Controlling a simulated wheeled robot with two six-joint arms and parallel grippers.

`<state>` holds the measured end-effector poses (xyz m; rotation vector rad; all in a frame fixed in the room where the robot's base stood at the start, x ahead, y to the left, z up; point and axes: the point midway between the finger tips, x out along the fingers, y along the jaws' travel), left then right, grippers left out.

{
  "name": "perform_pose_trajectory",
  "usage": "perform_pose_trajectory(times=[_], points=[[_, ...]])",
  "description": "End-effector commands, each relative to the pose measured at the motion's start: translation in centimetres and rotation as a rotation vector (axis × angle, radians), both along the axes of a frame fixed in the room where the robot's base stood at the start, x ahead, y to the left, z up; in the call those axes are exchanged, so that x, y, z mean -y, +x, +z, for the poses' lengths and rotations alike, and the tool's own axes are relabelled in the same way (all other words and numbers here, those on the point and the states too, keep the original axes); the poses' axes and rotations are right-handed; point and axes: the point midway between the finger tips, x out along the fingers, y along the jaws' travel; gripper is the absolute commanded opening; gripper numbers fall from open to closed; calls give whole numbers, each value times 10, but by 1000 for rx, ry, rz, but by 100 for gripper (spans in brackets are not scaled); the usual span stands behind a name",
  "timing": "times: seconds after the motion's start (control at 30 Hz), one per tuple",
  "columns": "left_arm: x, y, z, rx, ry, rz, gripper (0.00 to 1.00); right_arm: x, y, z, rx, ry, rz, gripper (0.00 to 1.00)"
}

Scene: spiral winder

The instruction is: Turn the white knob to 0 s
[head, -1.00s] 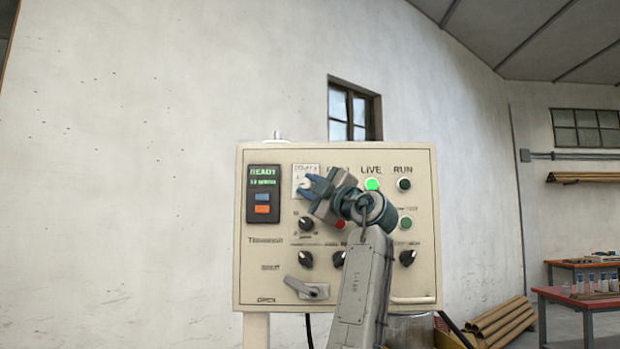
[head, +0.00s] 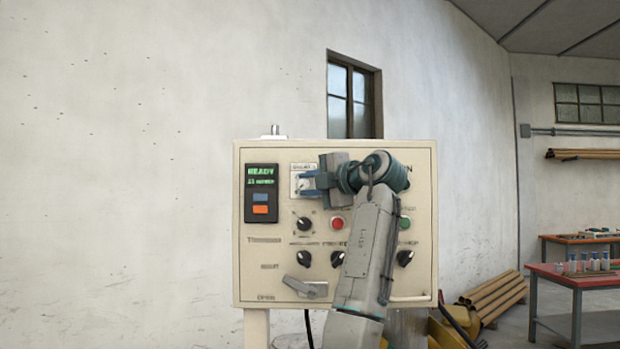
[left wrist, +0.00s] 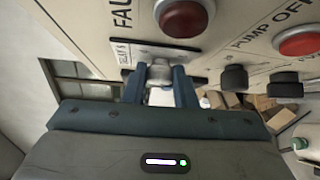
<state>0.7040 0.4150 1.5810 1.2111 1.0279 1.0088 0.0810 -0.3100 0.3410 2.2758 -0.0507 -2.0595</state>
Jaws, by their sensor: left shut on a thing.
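The white knob (head: 302,185) sits on a small pale plate near the top of the cream control panel (head: 345,290). My left gripper (head: 308,184) is shut on the knob. Its two blue fingers (left wrist: 159,82) lie on either side of it in the left wrist view. The fingers partly cover the knob and its scale, so its setting cannot be read. My right gripper is not in view.
A display (head: 262,174) with green "READY" text is at the panel's left. A black knob (head: 304,223) and a red button (head: 337,223) lie below the gripper. A grey lever handle (head: 305,288) juts out low on the panel. My arm covers some labels and controls.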

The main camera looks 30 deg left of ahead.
Motion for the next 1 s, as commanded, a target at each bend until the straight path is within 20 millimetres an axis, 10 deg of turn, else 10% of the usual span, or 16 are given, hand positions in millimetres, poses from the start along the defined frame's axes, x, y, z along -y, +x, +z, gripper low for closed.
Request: perform_pose_trajectory(times=[0.57, 0.6, 0.7, 1.0], points=[[0, 0, 1, 18, -26, -2, 2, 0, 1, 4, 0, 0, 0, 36], [0, 0, 1, 18, -26, -2, 31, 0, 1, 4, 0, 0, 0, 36], [0, 0, 1, 18, -26, -1, 47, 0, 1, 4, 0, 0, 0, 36], [2, 0, 0, 17, -26, -1, 47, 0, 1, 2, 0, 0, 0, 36]])
